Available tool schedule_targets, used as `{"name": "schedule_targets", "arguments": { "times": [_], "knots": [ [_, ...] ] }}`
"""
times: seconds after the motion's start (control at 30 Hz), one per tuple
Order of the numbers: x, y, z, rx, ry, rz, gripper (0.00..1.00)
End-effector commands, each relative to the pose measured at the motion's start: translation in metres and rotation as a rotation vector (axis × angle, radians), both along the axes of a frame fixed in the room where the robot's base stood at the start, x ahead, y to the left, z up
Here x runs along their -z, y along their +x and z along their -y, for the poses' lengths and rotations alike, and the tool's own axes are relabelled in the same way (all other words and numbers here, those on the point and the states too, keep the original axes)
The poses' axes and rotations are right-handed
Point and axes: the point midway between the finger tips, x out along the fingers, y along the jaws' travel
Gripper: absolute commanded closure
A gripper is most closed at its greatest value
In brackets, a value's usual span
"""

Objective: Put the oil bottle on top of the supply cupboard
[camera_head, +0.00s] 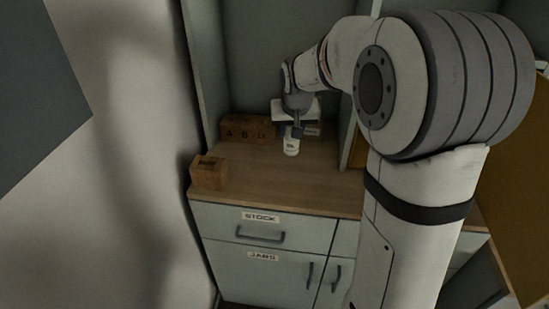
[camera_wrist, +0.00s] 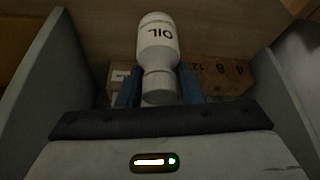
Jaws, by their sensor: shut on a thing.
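A white oil bottle (camera_wrist: 158,45) with "OIL" printed on it is between the fingers of my gripper (camera_wrist: 160,92) in the wrist view. My gripper is shut on it. In the head view my gripper (camera_head: 293,128) holds the bottle (camera_head: 291,147) over the wooden top of the supply cupboard (camera_head: 275,182). The bottle's lower end shows below the fingers. I cannot tell whether it touches the wood. The cupboard has a drawer labelled STOCK and a door labelled JARS.
A wooden box (camera_head: 209,173) stands at the left front of the top. Marked wooden blocks (camera_head: 245,129) stand at the back, also in the wrist view (camera_wrist: 222,75). Upright panels (camera_head: 200,75) bound the space at the sides. The front middle of the top is clear.

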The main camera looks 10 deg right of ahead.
Motion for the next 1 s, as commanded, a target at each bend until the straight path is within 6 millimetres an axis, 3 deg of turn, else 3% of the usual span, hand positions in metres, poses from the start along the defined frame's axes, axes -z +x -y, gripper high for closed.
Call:
{"name": "schedule_targets", "arguments": {
  "times": [0.3,0.63,1.0],
  "knots": [
    [0.052,-0.001,0.004,0.01,0.0,-0.005,0.91],
    [0.091,-0.001,0.007,0.016,-0.001,-0.003,0.91],
    [0.1,0.0,0.008,0.017,0.001,0.001,0.92]
  ]
}}
